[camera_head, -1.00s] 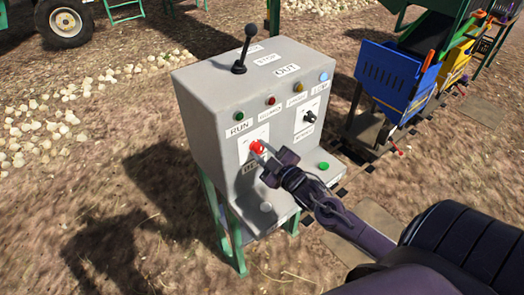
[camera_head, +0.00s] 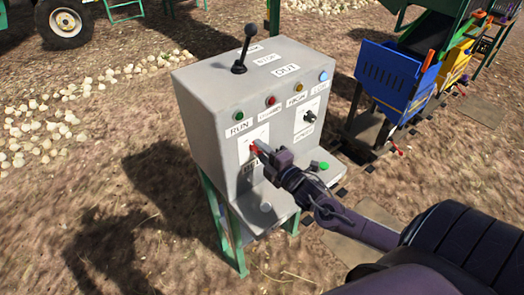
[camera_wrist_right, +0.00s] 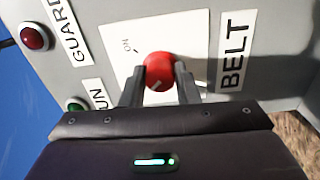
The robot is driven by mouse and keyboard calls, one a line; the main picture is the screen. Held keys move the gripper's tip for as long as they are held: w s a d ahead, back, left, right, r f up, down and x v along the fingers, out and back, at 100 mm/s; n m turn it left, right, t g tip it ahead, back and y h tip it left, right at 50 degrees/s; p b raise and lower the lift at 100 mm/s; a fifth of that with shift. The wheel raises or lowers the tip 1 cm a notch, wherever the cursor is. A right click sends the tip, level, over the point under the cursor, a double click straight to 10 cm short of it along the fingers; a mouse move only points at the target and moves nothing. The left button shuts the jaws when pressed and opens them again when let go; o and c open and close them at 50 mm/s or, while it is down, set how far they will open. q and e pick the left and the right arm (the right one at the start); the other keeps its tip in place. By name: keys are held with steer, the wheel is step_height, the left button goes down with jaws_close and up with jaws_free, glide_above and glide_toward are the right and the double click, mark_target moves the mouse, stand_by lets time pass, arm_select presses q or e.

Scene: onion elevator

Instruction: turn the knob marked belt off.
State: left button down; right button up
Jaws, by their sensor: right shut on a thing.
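The red belt knob (camera_wrist_right: 159,68) sits on a white plate on the front of the grey control box (camera_head: 205,115). A label reading BELT (camera_wrist_right: 237,50) and an "ON" mark on the plate show in the right wrist view. My right gripper (camera_wrist_right: 160,88) is shut on the knob, one finger on each side. In the head view my right gripper (camera_head: 260,150) covers most of the knob, with only a bit of red showing. My left gripper is not in view.
A black lever (camera_head: 244,45) stands on top of the box. Several coloured lamps and a black knob (camera_head: 310,116) are on its face, and a green button (camera_head: 323,166) is on the lower ledge. A blue crate (camera_head: 388,80) stands to the right.

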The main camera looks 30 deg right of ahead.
steer(key=shift+n, duration=0.5)
steer(key=o, duration=1)
steer(key=s, duration=0.2)
steer(key=s+b, duration=0.1)
steer(key=s, duration=0.4)
steer(key=shift+s+d+b, duration=0.25)
steer(key=shift+s+b, duration=0.05)
steer(key=shift+s, duration=0.05)
